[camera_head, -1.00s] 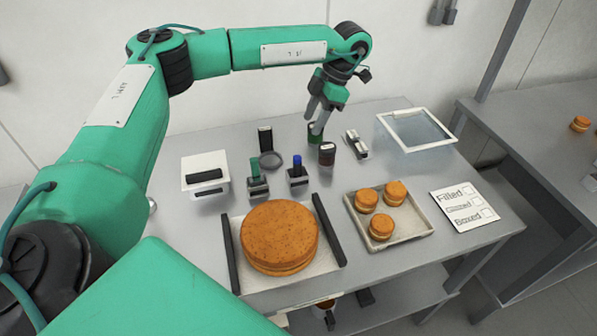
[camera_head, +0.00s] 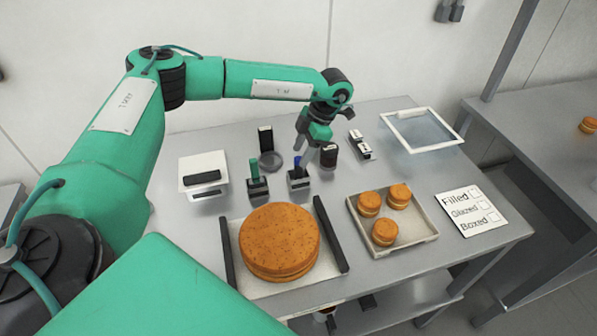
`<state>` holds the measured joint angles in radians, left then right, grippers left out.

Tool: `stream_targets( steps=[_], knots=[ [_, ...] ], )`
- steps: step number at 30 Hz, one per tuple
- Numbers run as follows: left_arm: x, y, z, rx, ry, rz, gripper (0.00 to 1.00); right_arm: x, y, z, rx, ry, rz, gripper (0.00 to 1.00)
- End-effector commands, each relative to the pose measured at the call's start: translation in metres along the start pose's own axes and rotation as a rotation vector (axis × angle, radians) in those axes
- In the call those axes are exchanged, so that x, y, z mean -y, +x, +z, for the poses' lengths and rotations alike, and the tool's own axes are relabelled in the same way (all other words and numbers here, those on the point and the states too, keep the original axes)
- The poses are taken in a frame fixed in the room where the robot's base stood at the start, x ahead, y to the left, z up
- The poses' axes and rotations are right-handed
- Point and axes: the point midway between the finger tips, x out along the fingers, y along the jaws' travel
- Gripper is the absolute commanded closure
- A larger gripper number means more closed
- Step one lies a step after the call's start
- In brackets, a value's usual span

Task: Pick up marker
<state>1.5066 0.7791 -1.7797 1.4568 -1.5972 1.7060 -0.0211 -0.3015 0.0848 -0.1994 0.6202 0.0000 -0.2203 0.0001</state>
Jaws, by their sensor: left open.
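A blue-topped marker (camera_head: 297,164) stands upright in a small dark holder (camera_head: 299,181) near the middle of the table. A green marker (camera_head: 254,169) stands upright in a similar holder (camera_head: 258,188) to its left. My left gripper (camera_head: 308,157) is open and empty, pointing down just above and beside the blue marker. Its fingers partly overlap the marker in the picture, so I cannot tell whether they touch it. My right gripper is not in view.
A dark jar (camera_head: 329,157) stands close to the right of my left gripper. A large cake (camera_head: 279,239) on a white board with dark bars is in front. A tray (camera_head: 421,243) with 3 small cakes and a checklist card (camera_head: 470,211) labelled Filled, Glazed, Boxed lie to the right.

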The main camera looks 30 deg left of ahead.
Motion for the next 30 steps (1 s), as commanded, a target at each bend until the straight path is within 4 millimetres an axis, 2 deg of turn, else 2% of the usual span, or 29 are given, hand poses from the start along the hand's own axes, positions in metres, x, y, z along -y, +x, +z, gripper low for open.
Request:
stream_targets(
  steps=[6,12,19,20,26,27,30],
  knots=[
    [0.002,0.024,-0.003,-0.002,0.0,-0.002,0.53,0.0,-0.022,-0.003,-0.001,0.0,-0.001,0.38],
    [0.002,0.047,-0.002,-0.001,0.0,-0.001,0.53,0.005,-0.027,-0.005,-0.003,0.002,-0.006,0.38],
    [0.002,0.049,-0.001,0.0,-0.001,-0.001,0.53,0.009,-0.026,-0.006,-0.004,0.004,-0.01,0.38],
    [0.002,0.049,-0.001,0.0,-0.001,-0.001,0.57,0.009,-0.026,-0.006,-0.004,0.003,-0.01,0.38],
    [0.002,0.049,-0.001,0.0,-0.001,-0.001,0.96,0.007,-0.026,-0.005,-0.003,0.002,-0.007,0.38],
    [0.002,0.049,-0.001,0.0,-0.001,-0.001,1.0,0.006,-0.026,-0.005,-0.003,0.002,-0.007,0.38],
    [0.002,0.049,-0.001,0.0,-0.001,-0.001,1.0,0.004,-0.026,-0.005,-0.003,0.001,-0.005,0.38]
  ],
)
